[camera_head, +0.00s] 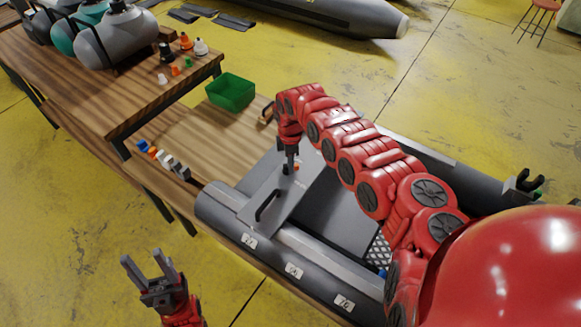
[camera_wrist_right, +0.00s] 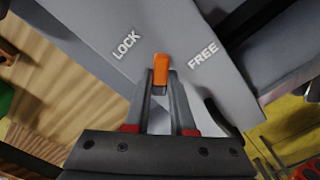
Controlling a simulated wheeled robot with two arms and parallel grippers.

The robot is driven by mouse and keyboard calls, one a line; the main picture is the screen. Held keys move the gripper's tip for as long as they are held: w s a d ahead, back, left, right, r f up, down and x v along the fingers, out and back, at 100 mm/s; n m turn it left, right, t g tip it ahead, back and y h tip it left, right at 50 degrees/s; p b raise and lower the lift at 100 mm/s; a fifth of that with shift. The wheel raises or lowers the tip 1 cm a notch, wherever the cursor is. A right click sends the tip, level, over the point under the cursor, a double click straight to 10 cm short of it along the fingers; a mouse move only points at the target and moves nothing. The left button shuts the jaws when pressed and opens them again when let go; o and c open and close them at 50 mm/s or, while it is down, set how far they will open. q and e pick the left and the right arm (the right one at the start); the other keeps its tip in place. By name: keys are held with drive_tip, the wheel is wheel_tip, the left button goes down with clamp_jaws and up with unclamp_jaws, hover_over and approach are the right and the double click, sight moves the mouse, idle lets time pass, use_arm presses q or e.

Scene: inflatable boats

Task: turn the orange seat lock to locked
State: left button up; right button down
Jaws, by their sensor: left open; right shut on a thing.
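The orange seat lock (camera_wrist_right: 161,67) is on the grey seat panel (camera_wrist_right: 85,35). It points up between the printed words LOCK on the left and FREE on the right in the right wrist view. My right gripper (camera_wrist_right: 161,88) is shut on it, with a fingertip on either side. My left gripper (camera_head: 146,268) is open and empty at the lower left, away from the boat.
The grey inflatable boat (camera_head: 270,258) lies on a wooden bench, with numbered tags along its side. A green bin (camera_head: 231,91) stands behind it. A wooden table (camera_head: 130,85) at the upper left holds several rolls and small valves.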

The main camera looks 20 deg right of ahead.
drive_tip(key=n+b, duration=0.1)
drive_tip(key=n, duration=0.1)
drive_tip(key=n+b, duration=0.3)
drive_tip(key=shift+w+f+n, duration=0.25)
drive_tip(key=shift+w+n, duration=0.05)
drive_tip(key=shift+w+a+r+n+b, duration=0.1)
drive_tip(key=shift+w+r+n+b, duration=0.05)
drive_tip(key=shift+n+b, duration=0.8)
drive_tip(key=shift+w+r+n+b, duration=0.1)
drive_tip(key=shift+n+b, duration=0.5)
drive_tip(key=shift+n, duration=0.55)
drive_tip(key=c, duration=0.8)
unclamp_jaws()
drive_tip(key=shift+o, duration=0.2)
wheel_tip(320, 180, up, 18)
drive_tip(key=b, duration=0.2)
drive_tip(key=shift+f+b, duration=0.25)
drive_tip(key=shift+b, duration=0.05)
